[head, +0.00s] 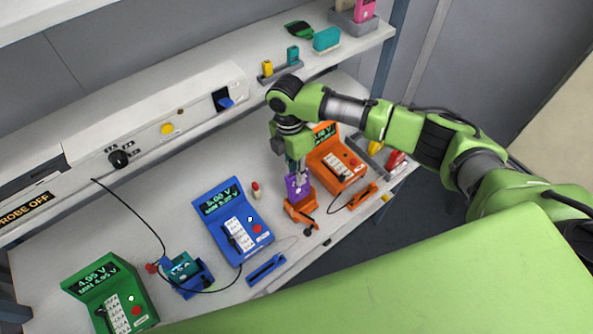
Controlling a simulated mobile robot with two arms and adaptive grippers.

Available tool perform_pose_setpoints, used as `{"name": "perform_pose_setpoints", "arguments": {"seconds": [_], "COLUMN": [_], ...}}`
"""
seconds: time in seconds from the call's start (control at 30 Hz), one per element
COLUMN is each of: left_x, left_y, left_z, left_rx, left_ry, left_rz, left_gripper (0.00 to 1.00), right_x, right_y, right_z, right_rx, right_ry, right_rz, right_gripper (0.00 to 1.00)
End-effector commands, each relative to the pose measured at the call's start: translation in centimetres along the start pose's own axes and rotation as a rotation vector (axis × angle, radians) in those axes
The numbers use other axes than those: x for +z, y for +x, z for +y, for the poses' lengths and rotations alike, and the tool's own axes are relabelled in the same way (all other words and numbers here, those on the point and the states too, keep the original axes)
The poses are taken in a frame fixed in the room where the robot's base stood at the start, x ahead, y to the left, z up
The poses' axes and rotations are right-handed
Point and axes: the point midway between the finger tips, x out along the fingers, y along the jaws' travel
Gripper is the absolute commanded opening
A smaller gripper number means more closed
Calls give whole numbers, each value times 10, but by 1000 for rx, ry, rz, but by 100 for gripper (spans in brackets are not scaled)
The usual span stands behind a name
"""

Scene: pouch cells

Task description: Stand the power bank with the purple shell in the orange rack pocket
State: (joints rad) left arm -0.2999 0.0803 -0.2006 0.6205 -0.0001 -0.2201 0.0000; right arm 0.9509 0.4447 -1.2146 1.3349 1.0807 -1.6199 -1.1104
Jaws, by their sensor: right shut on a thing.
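The power bank with the purple shell (297,188) is upright under my right gripper (297,172), which points down and is shut on its top. The orange rack pocket (300,211) is directly below the power bank. The bank's lower end meets or overlaps the pocket's top in the picture. I cannot tell how deep it sits inside. The gripper hides the upper part of the bank. My left gripper is not in view.
An orange meter (338,160) stands close right of the pocket, and a blue meter (233,222) to its left. A blue holder with a teal item (182,268) and a green meter (108,298) are farther left. A shelf (345,50) with small items runs above.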

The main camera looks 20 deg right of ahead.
Motion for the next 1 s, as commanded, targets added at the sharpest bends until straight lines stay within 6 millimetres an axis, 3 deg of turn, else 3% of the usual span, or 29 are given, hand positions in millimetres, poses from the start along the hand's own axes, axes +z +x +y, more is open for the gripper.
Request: {"name": "perform_pose_setpoints", "arguments": {"seconds": [1.0], "left_x": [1], "left_y": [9], "left_z": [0], "left_rx": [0], "left_ry": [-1], "left_rz": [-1], "left_gripper": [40], "right_x": [0], "right_y": [23], "right_z": [0], "right_rx": [0], "right_ry": [0], "right_rz": [1], "right_gripper": [0]}}
